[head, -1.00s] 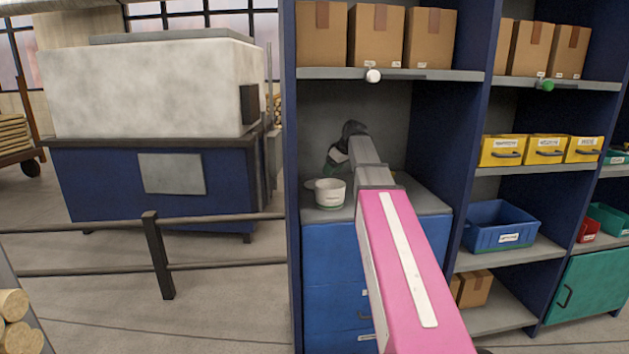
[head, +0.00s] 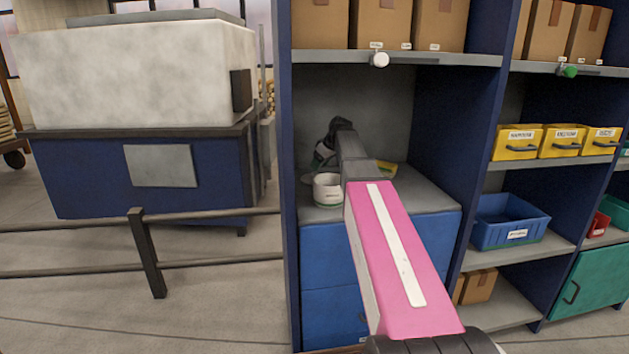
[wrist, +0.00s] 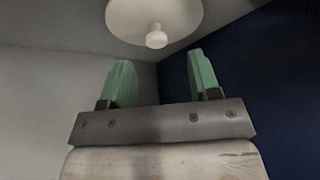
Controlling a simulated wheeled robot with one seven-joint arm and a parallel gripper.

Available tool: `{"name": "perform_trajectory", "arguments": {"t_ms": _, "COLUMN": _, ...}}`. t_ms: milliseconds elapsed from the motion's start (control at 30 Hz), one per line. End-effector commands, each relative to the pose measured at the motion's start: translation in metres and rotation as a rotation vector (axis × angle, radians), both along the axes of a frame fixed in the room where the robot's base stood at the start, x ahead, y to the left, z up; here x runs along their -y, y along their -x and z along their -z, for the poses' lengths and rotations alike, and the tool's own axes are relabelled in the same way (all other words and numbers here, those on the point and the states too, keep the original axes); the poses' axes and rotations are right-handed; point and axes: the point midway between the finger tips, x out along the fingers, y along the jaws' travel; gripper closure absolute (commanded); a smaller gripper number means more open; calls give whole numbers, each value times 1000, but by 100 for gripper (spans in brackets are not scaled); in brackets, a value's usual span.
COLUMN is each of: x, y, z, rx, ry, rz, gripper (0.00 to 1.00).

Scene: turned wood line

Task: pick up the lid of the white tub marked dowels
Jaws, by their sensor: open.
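The white tub (head: 327,191) stands on the grey top of the blue cabinet, inside the shelf bay in the head view. Its marking is not readable. My gripper (head: 321,157) is just behind and above the tub, small and partly hidden by my wrist. In the wrist view my gripper (wrist: 160,57) has its two green fingers apart, with nothing between them. A pale round lid with a small knob (wrist: 156,39) shows beyond the fingertips, apart from them and cut off by the top edge.
A shelf (head: 450,58) with cardboard boxes (head: 438,22) roofs the bay, and blue side panels (head: 447,140) flank it. A yellow item (head: 386,168) lies behind my arm. A blue bin (head: 510,222) stands to the right. A rail (head: 205,217) runs along the left.

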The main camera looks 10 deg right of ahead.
Motion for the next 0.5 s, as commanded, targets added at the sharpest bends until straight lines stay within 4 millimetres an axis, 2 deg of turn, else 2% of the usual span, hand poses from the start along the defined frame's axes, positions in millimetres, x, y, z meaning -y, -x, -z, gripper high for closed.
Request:
{"name": "perform_trajectory", "arguments": {"t_ms": 400, "x": -15, "y": -21, "z": 41, "rx": -1, "ry": 0, "rz": 0, "gripper": 43}}
{"name": "perform_trajectory", "arguments": {"t_ms": 500, "x": -16, "y": -22, "z": 44, "rx": 0, "ry": 0, "rz": 0, "gripper": 43}}
